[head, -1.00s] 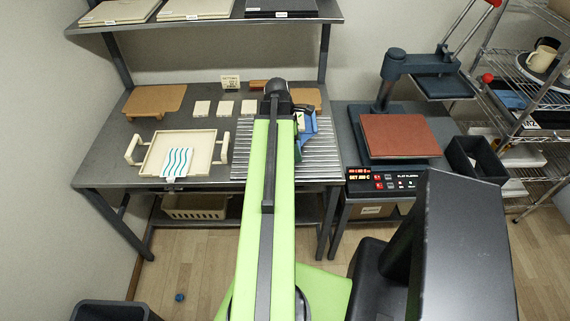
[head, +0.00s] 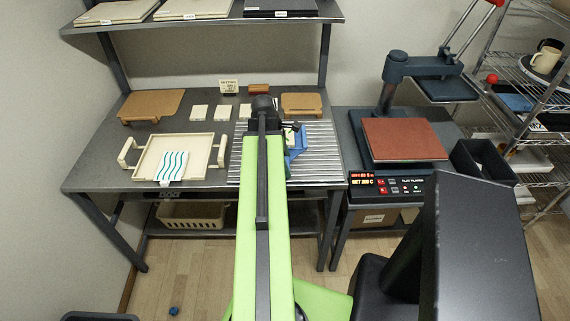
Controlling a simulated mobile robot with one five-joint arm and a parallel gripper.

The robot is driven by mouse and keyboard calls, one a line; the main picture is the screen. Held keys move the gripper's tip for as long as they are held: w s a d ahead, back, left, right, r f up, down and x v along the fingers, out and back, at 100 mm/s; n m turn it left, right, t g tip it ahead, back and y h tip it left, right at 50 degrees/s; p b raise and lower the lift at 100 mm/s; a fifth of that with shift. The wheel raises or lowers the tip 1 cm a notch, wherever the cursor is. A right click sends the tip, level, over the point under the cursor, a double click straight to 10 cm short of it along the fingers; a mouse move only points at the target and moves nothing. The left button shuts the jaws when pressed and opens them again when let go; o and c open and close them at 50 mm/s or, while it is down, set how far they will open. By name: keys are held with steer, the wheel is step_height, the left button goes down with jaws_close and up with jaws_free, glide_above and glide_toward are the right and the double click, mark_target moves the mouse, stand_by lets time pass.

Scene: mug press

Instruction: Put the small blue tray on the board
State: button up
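The small blue tray (head: 298,140) shows just right of the end of my green arm, above the ribbed metal rack (head: 318,165). Something pale shows at it, too small to make out. My gripper (head: 292,128) is at the tray and largely hidden by my arm; its fingers are not clear, but the tray has moved along with it, as if held. A wooden board (head: 302,102) lies behind the rack at the right back of the table. Another, larger wooden board (head: 152,104) lies at the left back.
A cream tray with handles (head: 150,160) and a striped cloth (head: 172,168) sits front left. Several pale tiles (head: 199,112) and a small sign (head: 228,87) stand at the back. A shelf overhangs the table. A press with a reddish plate (head: 402,139) stands right.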

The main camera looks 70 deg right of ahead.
steer(key=o, duration=1.7)
steer(key=shift+c, duration=0.2)
steer(key=p+v, duration=1.2)
